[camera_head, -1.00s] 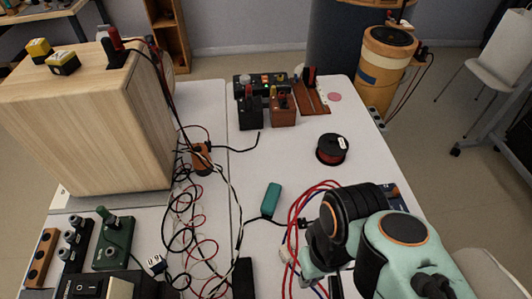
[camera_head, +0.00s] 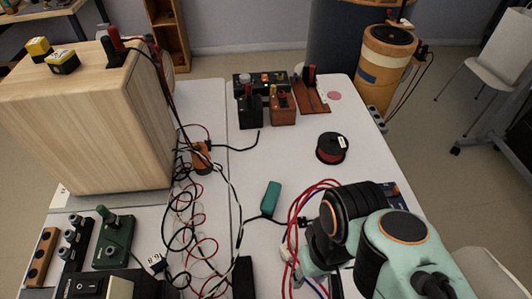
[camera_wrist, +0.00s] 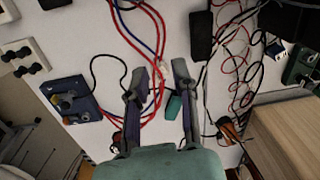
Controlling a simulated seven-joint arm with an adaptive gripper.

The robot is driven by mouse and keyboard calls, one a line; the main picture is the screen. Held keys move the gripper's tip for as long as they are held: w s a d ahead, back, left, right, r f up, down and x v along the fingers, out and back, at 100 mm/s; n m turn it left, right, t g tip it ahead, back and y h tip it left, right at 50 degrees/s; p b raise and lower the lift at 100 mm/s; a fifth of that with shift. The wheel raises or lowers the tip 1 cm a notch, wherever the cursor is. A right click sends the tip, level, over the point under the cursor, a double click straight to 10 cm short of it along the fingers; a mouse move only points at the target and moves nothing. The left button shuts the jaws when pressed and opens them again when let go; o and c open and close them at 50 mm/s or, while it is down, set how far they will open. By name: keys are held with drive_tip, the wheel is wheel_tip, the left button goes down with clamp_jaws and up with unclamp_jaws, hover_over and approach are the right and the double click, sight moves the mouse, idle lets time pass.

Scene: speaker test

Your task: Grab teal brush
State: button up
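The teal brush (camera_head: 271,197) is a small teal block lying on the white table, left of my arm in the head view. In the wrist view the teal brush (camera_wrist: 174,106) shows between my two fingers, close beside the right finger, which may hide part of it. My gripper (camera_wrist: 158,76) is open with nothing held between its fingertips. In the head view my gripper is mostly hidden by my arm near the bottom edge. I cannot tell its exact height above the table.
Red and blue cables (camera_head: 298,222) run beside the brush, and a black cable (camera_head: 259,217) passes in front of it. A wooden speaker (camera_head: 100,120) stands left. A wire spool (camera_head: 332,148) and black and brown boxes (camera_head: 283,109) stand farther back. The table's centre is mostly clear.

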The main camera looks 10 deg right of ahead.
drive_tip(key=o, duration=0.6)
drive_tip(key=shift+c, duration=0.2)
drive_tip(key=w+r+m+t, duration=0.4)
drive_tip(key=w, duration=0.8)
drive_tip(key=m+g, duration=0.1)
drive_tip(key=m, duration=0.1)
hover_over(271, 197)
drive_tip(key=w, duration=0.2)
wheel_tip(271, 197, down, 11)
drive_tip(key=f+g, duration=0.1)
drive_tip(key=f, duration=0.4)
drive_tip(key=s+f+g, duration=0.1)
drive_tip(key=f, duration=0.5)
drive_tip(key=s+f, duration=0.1)
drive_tip(key=f, duration=0.4)
drive_tip(key=shift+f+g+h, duration=0.25)
drive_tip(key=shift+g+h, duration=0.15)
